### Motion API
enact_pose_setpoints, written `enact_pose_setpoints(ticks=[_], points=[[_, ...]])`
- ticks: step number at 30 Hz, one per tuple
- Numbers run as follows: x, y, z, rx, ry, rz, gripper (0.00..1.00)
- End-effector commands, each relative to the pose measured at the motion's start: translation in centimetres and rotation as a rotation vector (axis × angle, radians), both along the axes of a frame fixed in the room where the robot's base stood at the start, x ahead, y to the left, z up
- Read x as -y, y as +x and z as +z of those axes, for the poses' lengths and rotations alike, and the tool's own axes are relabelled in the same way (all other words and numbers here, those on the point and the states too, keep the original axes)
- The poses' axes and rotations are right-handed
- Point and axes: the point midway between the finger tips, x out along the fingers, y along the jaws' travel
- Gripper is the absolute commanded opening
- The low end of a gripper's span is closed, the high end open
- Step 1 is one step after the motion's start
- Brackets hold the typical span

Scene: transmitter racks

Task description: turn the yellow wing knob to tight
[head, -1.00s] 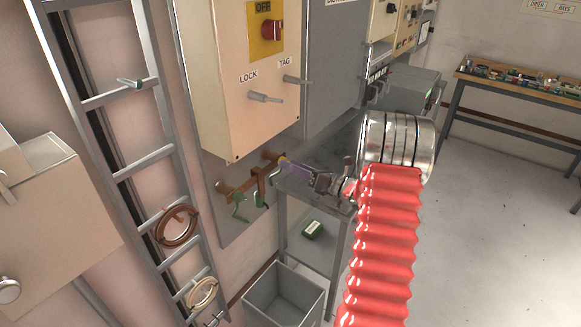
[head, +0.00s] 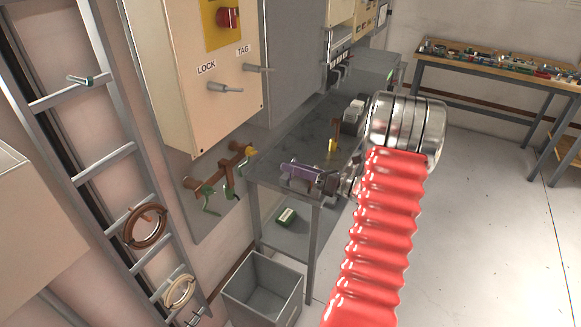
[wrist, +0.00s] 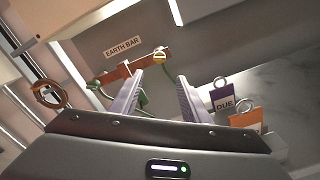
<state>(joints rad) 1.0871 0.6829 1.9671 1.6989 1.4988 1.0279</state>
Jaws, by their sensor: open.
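The yellow wing knob (head: 249,149) sits at the right end of the copper earth bar (head: 212,171), low on the wall below the grey-beige cabinet. In the wrist view the yellow knob (wrist: 159,56) shows just beyond and between my fingertips, beside the EARTH BAR label (wrist: 122,47). My gripper (head: 284,170) has purple fingers, is open and empty, and is apart from the knob, to its right in the head view. It also shows in the wrist view (wrist: 158,82). The knob's exact angle is too small to tell.
Green clamps (head: 208,198) hang on the bar. A grey bench (head: 283,158) stands close by on the right. A purple DUE tag (wrist: 223,98) and an orange tag (wrist: 246,120) are right of my fingers. A grey bin (head: 262,290) stands below; a ladder (head: 105,150) is left.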

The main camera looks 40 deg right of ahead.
Motion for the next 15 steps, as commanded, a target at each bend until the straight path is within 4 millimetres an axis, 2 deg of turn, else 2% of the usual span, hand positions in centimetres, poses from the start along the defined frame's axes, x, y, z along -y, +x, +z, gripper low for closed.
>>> enact_pose_setpoints(ticks=[7,10,13,15], points=[[-0.1,0.1,0.0,0.0,-0.002,0.002,0.42],[-0.8,0.3,0.4,-0.002,-0.021,0.02,0.42],[-2.7,0.8,1.1,-0.009,-0.07,0.07,0.42],[-4.8,1.2,1.8,-0.016,-0.124,0.122,0.42]])
